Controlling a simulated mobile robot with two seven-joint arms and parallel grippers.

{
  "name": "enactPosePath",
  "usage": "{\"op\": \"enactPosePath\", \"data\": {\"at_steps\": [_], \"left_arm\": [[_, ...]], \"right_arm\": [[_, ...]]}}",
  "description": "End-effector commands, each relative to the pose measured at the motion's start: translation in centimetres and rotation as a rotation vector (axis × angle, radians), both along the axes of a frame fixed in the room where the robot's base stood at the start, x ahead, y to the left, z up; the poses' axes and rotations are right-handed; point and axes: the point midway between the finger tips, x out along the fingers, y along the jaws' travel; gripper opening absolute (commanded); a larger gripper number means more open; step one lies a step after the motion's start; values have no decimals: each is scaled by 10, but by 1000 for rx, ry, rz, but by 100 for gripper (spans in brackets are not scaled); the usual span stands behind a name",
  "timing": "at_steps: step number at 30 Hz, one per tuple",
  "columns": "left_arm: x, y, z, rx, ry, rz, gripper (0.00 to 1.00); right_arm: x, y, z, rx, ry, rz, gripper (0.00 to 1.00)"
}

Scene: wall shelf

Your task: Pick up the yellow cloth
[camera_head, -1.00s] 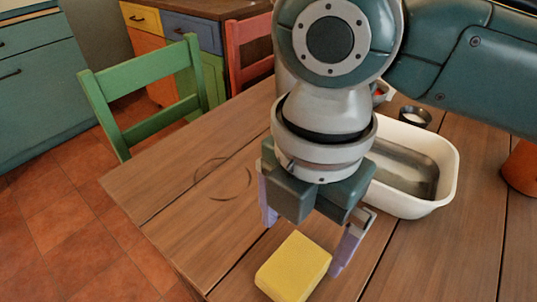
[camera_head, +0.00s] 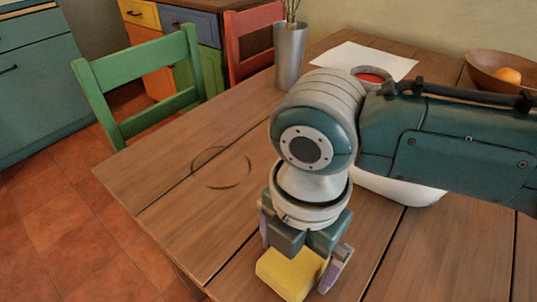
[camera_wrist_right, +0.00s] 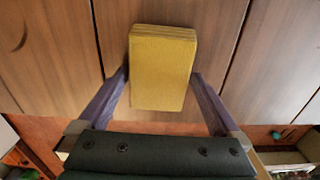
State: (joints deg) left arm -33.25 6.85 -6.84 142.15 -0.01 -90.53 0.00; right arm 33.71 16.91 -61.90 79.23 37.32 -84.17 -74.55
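The yellow cloth is a thick, block-shaped yellow piece (camera_head: 290,275) on the wooden table near its front edge. My left gripper is in neither view.
A white basin (camera_head: 400,190) stands behind my right arm, mostly hidden. A metal vase (camera_head: 290,55), a white sheet (camera_head: 345,60) and a wooden bowl (camera_head: 490,70) are at the back. A green chair (camera_head: 135,75) and a red chair (camera_head: 248,45) stand at the left. The table's left part is clear.

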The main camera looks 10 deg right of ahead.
Motion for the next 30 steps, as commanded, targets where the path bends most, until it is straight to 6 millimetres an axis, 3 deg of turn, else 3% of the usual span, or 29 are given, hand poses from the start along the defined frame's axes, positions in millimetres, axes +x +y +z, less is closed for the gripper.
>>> {"op": "enactPosePath", "data": {"at_steps": [2,17,25,30], "left_arm": [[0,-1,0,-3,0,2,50],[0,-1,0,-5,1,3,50],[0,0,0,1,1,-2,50],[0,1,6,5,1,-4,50]], "right_arm": [[0,0,0,0,0,0,91],[0,0,1,0,0,-1,35],[0,0,2,0,0,-1,33],[1,0,15,1,-3,-1,33]]}}
